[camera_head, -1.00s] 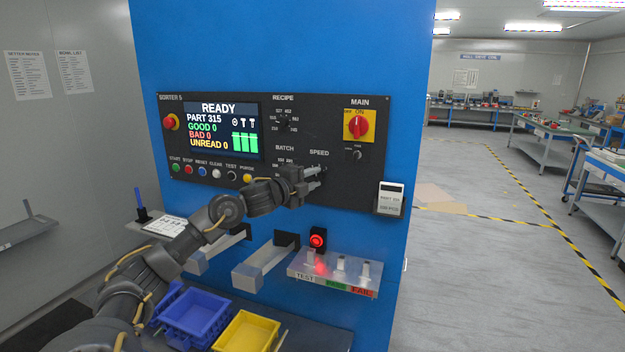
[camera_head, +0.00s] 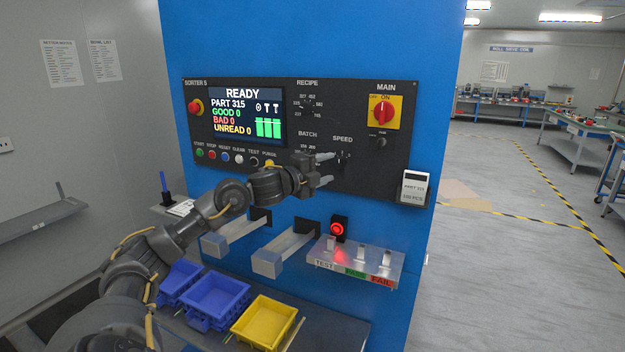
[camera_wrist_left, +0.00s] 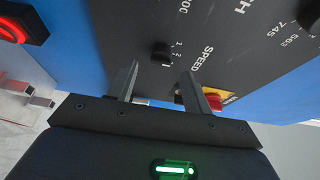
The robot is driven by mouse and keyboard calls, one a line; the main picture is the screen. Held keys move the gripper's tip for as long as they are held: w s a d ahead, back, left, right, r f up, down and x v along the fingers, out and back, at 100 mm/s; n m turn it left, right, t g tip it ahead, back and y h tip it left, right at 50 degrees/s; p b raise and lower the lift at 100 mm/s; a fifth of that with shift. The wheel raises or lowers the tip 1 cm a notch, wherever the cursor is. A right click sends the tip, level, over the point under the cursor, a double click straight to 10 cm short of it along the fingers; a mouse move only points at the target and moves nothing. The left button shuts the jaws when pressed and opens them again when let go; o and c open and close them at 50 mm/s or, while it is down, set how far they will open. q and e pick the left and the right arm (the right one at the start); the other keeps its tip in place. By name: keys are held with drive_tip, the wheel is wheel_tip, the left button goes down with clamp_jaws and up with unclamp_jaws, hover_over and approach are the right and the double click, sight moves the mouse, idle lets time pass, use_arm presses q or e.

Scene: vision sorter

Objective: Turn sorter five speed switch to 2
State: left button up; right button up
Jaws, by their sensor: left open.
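The speed switch (camera_head: 343,158) is a small black knob under the SPEED label on the dark panel of sorter 5 (camera_head: 232,85). It shows close up in the left wrist view (camera_wrist_left: 161,52), with small numbers beside it. My left gripper (camera_head: 327,168) is open and empty, just left of the knob in the head view. In the wrist view the fingers (camera_wrist_left: 158,82) point at the panel and the knob lies beyond the tips, roughly between them. The fingers look apart from the knob. The knob's exact setting is too small to tell. My right gripper is out of view.
The recipe knob (camera_head: 308,104) and red main switch (camera_head: 383,111) are on the same panel. A row of buttons (camera_head: 225,157) lies left of my gripper.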

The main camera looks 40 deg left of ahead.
use_arm(q)
drive_tip(key=s+b, duration=0.4)
drive_tip(key=s, duration=0.3)
drive_tip(key=shift+a+b, duration=0.15)
drive_tip(key=shift+b, duration=0.15)
idle(0.3)
